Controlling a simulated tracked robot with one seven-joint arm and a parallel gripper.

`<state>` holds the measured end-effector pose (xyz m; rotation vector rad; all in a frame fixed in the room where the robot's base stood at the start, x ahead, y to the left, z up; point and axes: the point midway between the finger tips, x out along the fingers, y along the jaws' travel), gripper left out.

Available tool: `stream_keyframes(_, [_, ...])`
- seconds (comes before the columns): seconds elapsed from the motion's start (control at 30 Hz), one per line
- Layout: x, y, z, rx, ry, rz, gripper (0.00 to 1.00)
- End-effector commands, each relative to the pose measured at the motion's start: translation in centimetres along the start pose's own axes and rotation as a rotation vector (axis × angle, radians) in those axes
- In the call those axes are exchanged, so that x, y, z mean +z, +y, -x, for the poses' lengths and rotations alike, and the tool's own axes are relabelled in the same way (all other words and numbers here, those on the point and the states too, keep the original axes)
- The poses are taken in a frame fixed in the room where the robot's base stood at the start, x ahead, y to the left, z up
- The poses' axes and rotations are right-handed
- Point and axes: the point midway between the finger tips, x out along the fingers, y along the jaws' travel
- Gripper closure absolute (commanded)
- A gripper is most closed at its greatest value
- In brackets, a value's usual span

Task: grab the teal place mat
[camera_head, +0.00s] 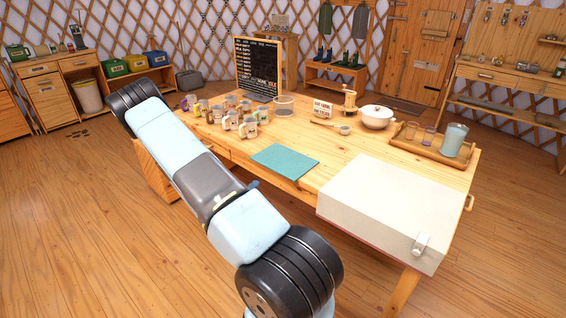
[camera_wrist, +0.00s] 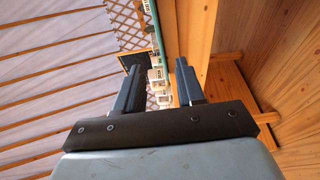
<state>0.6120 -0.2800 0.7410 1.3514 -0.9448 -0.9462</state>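The teal place mat (camera_head: 285,160) lies flat on the wooden table (camera_head: 335,172), at its near long edge; I cannot tell whether it overhangs. In the wrist view a thin teal strip (camera_wrist: 158,36), likely the mat seen edge-on, runs along the table edge between the fingers. My gripper (camera_wrist: 158,66) is open, its two dark fingers apart with nothing held between them. In the head view my arm hides most of the gripper; only a small dark blue part shows beside the mat's left corner.
A large white box (camera_head: 385,205) stands right of the mat. Several mugs (camera_head: 230,115) stand behind and left of it. Bare tabletop surrounds the mat's far side.

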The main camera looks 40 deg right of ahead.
Motion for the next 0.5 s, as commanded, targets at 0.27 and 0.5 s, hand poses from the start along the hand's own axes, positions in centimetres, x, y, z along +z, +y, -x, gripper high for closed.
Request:
stream_keyframes(0.27, [0.1,0.1,-4.9,0.001,-0.003,-0.004,0.62])
stream_keyframes(0.5, [-0.1,0.1,-7.2,-0.001,0.000,-0.003,0.62])
